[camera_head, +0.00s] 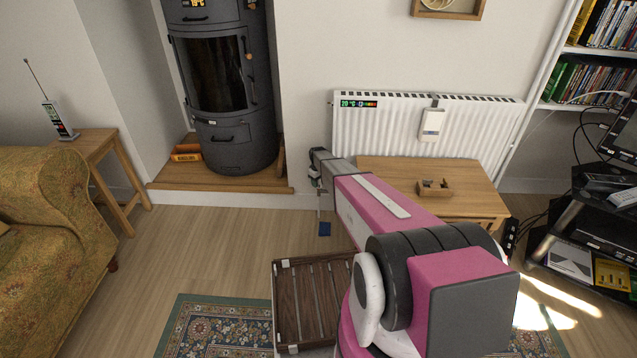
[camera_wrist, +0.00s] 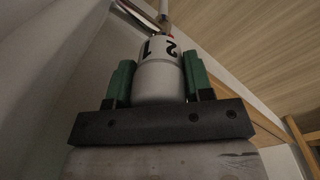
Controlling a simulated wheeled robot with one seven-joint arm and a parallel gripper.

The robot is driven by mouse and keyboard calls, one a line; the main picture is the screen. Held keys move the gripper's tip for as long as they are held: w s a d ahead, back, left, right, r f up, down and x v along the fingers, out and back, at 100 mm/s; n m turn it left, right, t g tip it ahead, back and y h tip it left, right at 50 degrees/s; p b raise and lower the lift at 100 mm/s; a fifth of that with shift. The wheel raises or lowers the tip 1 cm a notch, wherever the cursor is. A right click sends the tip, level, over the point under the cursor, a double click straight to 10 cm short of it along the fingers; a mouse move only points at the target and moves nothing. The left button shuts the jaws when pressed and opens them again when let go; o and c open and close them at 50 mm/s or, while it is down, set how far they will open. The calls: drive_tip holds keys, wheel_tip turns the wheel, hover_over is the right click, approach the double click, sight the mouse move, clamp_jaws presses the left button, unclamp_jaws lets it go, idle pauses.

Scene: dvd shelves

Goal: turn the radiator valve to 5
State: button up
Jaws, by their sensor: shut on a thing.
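The radiator valve (camera_wrist: 158,70) is a white round knob. In the wrist view it stands between the two green fingers of my gripper (camera_wrist: 160,82). My gripper is shut on it, with one finger on each side. Black numbers 1 and 2 show on the knob's near side, the 1 to the left and the 2 to the right. A small red mark shows near the top right end of the knob. The 5 is not in sight. In the head view my gripper (camera_head: 317,176) is at the lower left end of the white radiator (camera_head: 385,135), and the valve cannot be made out.
A wooden table (camera_head: 465,203) with a small wooden box (camera_head: 433,188) stands right of my arm, before the radiator. A dark stove (camera_head: 225,100) stands on a wooden hearth (camera_head: 220,185) to the left. A slatted crate (camera_head: 310,300) is on the floor nearby.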

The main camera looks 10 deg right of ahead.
drive_tip(key=shift+n, duration=1.2)
drive_tip(key=o, duration=0.9)
drive_tip(key=shift+o, duration=0.2)
drive_tip(key=shift+r, duration=0.1)
drive_tip(key=r, duration=1)
drive_tip(key=shift+s+a+r, duration=0.2)
drive_tip(key=shift+r, duration=0.15)
